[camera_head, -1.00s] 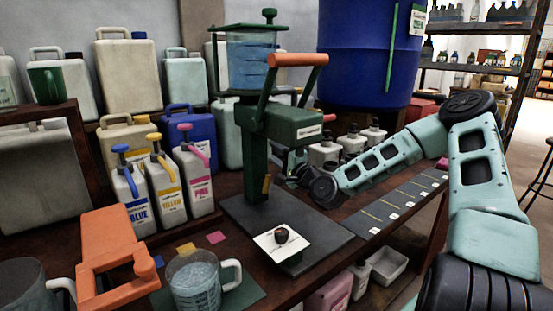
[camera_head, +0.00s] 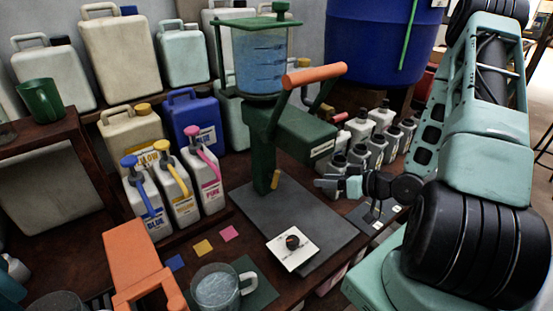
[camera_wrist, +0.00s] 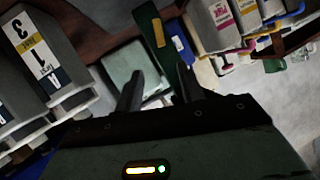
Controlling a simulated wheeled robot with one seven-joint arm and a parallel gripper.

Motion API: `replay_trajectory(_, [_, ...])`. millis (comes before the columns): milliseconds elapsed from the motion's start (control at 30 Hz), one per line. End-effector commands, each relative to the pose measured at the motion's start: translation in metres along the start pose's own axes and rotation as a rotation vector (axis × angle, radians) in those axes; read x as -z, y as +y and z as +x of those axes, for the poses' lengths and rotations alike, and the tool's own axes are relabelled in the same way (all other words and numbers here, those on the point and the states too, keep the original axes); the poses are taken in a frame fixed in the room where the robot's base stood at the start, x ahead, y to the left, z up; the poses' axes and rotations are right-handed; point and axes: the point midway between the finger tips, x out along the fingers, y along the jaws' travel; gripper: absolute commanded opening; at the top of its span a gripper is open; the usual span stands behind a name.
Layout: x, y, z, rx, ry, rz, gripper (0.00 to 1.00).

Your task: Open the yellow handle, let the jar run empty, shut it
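The clear jar (camera_head: 258,62) of blue liquid sits on top of the green dispenser stand (camera_head: 262,150). A small yellow handle (camera_head: 276,180) hangs low on the front of the stand's column. A yellow strip on green, likely this handle (camera_wrist: 158,33), shows beyond the fingertips in the wrist view. My gripper (camera_head: 326,186) is to the right of the yellow handle, pointing left towards it with a clear gap. In the wrist view my gripper (camera_wrist: 158,83) has its two dark fingers apart with nothing held between them.
An orange-gripped lever (camera_head: 315,75) juts above the stand. A white card with a dark knob (camera_head: 292,248) lies on the grey base plate (camera_head: 328,222). Several small bottles (camera_head: 375,138) stand behind my gripper. A glass mug (camera_head: 217,287) stands front left, and colour jugs (camera_head: 176,188) stand left.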

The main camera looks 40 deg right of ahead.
Motion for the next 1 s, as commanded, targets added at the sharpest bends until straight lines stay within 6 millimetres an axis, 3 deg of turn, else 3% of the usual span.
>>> replay_trajectory(167, [-0.004,-0.001,0.001,0.001,-0.014,-0.025,0.39])
replay_trajectory(667, [-0.008,0.001,0.056,0.0,-0.011,-0.024,0.39])
replay_trajectory(1000, [-0.004,-0.002,0.117,0.004,-0.012,-0.018,0.39])
